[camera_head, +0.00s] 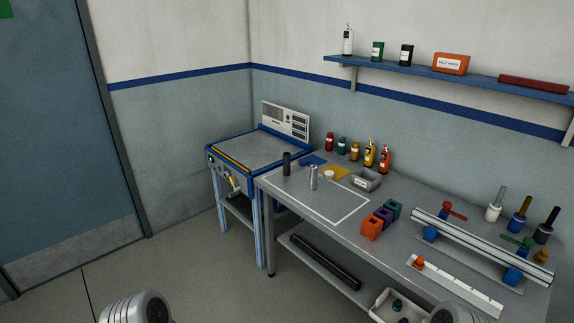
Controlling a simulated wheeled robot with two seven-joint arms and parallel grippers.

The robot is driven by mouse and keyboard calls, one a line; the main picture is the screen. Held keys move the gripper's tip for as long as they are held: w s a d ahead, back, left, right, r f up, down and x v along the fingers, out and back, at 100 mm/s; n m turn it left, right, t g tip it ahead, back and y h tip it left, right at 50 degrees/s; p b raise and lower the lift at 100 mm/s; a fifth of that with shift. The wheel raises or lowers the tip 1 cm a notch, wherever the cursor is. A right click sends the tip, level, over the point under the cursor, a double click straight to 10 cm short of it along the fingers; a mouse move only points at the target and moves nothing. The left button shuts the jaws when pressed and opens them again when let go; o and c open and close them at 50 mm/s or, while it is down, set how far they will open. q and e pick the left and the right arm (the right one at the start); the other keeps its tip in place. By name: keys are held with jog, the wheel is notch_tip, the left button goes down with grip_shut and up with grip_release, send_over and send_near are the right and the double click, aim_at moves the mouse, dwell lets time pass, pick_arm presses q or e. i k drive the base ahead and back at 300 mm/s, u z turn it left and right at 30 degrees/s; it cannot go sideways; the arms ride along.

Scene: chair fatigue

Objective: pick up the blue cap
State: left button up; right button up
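I cannot make out a blue cap for certain. A small blue-teal bottle (341,146) stands in the row of bottles at the back of the workbench. A small dark teal piece (397,305) lies in the white bin (378,308) on the lower shelf, too small to identify. Rounded grey parts of my own arms show at the bottom edge, at left and right. Neither gripper's fingers are in the frame.
The grey workbench (300,203) holds orange, purple and green blocks (371,228), a grey tray (366,179) and a long metal rail (470,240). A blue-framed machine (262,150) stands at its left. A blue shelf (480,76) hangs above. Floor (190,260) at left is clear.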

aim_at(303, 163)
jog(key=u, duration=0.6)
jog(key=i, duration=1.45)
jog(key=u, duration=0.3)
